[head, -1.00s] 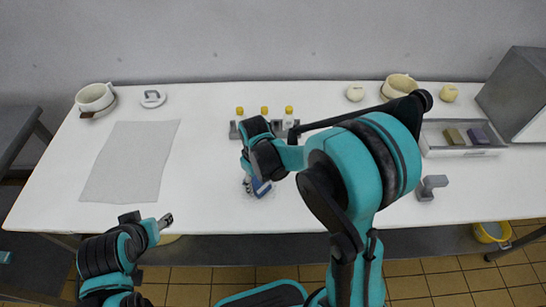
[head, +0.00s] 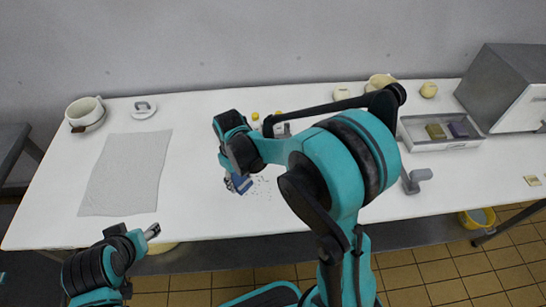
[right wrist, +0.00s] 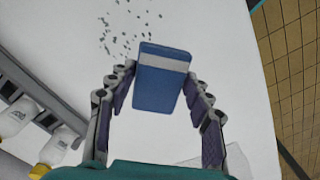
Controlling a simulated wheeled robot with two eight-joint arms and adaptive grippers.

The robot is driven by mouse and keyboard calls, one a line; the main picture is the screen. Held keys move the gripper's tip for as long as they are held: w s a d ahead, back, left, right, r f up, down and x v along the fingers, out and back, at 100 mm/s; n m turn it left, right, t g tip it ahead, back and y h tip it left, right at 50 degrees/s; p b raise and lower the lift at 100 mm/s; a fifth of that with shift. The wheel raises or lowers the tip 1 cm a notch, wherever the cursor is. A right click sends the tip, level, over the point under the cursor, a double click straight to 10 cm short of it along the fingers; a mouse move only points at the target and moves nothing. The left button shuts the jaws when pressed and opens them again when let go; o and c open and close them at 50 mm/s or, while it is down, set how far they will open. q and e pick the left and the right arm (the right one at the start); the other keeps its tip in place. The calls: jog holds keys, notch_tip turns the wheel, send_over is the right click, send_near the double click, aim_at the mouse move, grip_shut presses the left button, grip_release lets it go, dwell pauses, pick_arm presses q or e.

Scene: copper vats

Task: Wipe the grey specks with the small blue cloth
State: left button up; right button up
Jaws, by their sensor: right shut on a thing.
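The small blue cloth (head: 242,184) looks like a thick blue pad with a pale stripe in the right wrist view (right wrist: 160,88). My right gripper (head: 235,182) is shut on it, with one finger on each side, at the white table top. I cannot tell whether the cloth touches the table. The grey specks (head: 262,181) lie just right of the cloth in the head view. In the right wrist view the specks (right wrist: 118,38) are scattered beyond the cloth, to its upper left. My left gripper (head: 152,231) hangs empty near the table's front edge; its jaw opening is unclear.
A grey sheet (head: 125,172) lies at left, with a cup (head: 84,111) and a white lid (head: 143,109) behind. Yellow-capped bottles (head: 255,118) stand behind my right arm. A tray (head: 440,144) with sponges, a grey tool (head: 415,180) and a metal box (head: 505,88) are at right.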

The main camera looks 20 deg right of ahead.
jog(key=shift+r+p, duration=0.75)
jog(key=shift+r, duration=0.6)
